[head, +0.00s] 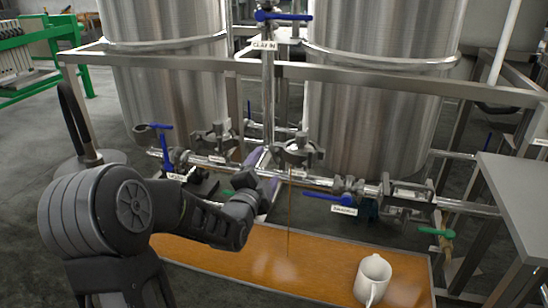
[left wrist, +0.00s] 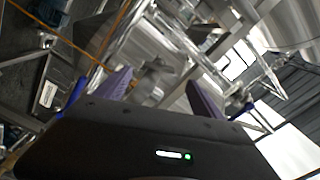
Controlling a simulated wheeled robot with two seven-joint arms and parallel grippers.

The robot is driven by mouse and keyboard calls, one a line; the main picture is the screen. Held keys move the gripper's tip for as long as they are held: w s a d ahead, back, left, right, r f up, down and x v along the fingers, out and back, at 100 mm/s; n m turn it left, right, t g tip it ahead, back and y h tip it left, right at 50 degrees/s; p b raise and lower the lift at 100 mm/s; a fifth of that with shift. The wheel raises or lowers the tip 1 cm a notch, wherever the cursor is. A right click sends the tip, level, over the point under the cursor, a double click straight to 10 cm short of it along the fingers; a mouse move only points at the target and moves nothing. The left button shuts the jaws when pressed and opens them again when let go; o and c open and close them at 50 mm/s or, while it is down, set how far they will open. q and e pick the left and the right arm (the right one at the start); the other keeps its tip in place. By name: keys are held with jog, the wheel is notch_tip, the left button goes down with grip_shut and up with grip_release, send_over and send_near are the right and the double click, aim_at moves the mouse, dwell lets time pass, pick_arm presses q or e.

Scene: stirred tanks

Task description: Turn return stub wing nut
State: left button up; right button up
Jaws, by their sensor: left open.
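Two grey clamps with wing nuts sit on the pipework between the steel tanks, one at left (head: 213,138) and one at right (head: 300,150) in the head view. Their small labels are too blurred to tell which is the return stub. My left gripper (head: 264,166) reaches in from the left, its purple fingers just left of and below the right clamp, partly hidden by the wrist. In the left wrist view the fingers (left wrist: 157,92) stand apart. A blurred grey fitting (left wrist: 155,76) shows beyond the gap between them; I cannot tell whether they touch it. My right gripper is not in view.
A thin brown stream (head: 289,225) falls from near the right clamp into a tray of orange-brown liquid (head: 215,262). Blue-handled valves (head: 328,198) and a frame rail (head: 360,76) surround the pipes.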

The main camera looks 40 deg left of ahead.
aim_at(274, 152)
pick_arm(q)
jog(key=shift+w, duration=0.15)
jog(key=x, duration=0.7)
jog(key=shift+w+a, duration=0.15)
jog(key=shift+w, duration=0.1)
